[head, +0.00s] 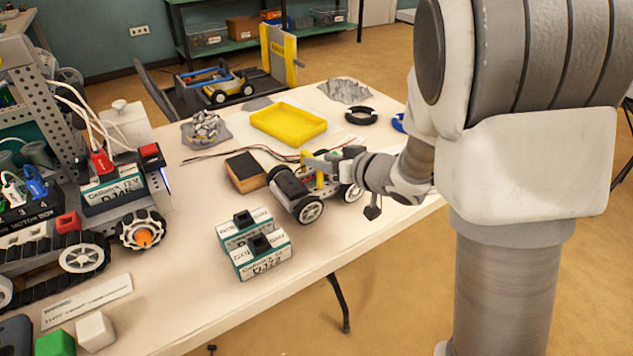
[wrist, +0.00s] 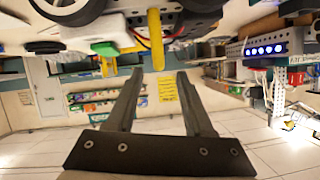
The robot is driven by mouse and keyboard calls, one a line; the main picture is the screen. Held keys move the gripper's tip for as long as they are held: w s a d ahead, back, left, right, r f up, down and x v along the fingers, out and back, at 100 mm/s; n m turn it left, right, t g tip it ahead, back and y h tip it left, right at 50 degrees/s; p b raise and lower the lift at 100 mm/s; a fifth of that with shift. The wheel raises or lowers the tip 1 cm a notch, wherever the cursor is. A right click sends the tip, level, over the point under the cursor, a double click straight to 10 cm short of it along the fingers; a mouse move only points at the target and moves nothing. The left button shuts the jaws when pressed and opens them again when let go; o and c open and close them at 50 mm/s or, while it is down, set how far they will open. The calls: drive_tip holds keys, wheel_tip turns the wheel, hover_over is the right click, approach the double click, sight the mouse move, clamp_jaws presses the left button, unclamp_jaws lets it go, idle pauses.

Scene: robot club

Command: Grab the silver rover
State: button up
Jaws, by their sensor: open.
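The rover's yellow upright (wrist: 156,40) lies ahead, lined up between the two fingers. A rover wheel (wrist: 68,8) shows at the top left. I cannot tell the exact gap to the upright.
Teal-and-white battery packs (head: 262,256) stand in front of the rover. A brown-and-black box (head: 246,172) is just left of it. A large tracked robot (head: 85,254) fills the left. The table's front right is clear.

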sight(311, 156)
drive_tip(key=b+x, duration=0.1)
drive_tip(key=x, duration=0.1)
drive_tip(key=b+x, duration=0.1)
drive_tip(key=x, duration=0.1)
drive_tip(key=shift+w+a+f, duration=0.1)
drive_tip(key=shift+w+f, duration=0.1)
drive_tip(key=shift+f, duration=0.15)
drive_tip(key=shift+w+a, duration=0.15)
drive_tip(key=shift+w, duration=0.1)
drive_tip(key=shift+c, duration=0.3)
clamp_jaws()
idle(0.5)
drive_tip(key=shift+r, duration=0.15)
